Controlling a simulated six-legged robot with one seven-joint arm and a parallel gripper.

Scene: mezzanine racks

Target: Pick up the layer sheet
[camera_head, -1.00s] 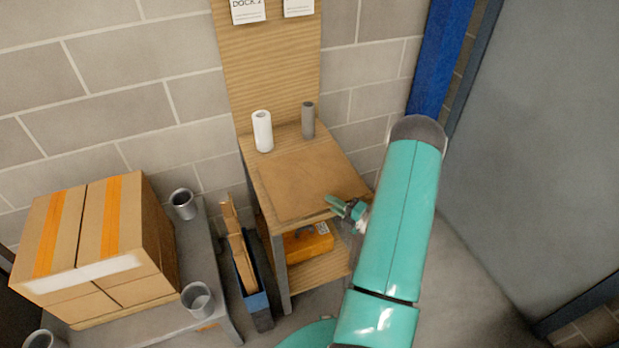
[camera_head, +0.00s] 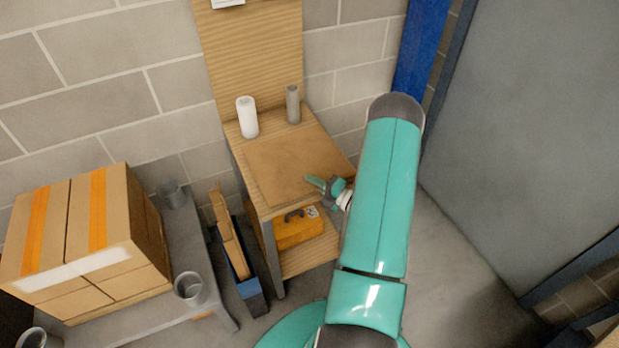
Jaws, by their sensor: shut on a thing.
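The layer sheet (camera_head: 285,168) is a flat brown sheet on the top of a small wooden shelf unit (camera_head: 243,179) against the block wall. My gripper (camera_head: 318,186), green with a grey wrist, is at the sheet's right front edge and shut on it. The sheet looks flat; I cannot tell whether it is clear of the shelf top. My teal arm hides the right side of the unit.
A white roll (camera_head: 246,117) and a grey cylinder (camera_head: 293,104) stand behind the sheet. An orange case (camera_head: 297,230) sits on the lower shelf. Boxes (camera_head: 90,240) and metal cups (camera_head: 190,289) are on a grey table at left. A blue holder (camera_head: 247,290) with brown boards stands between.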

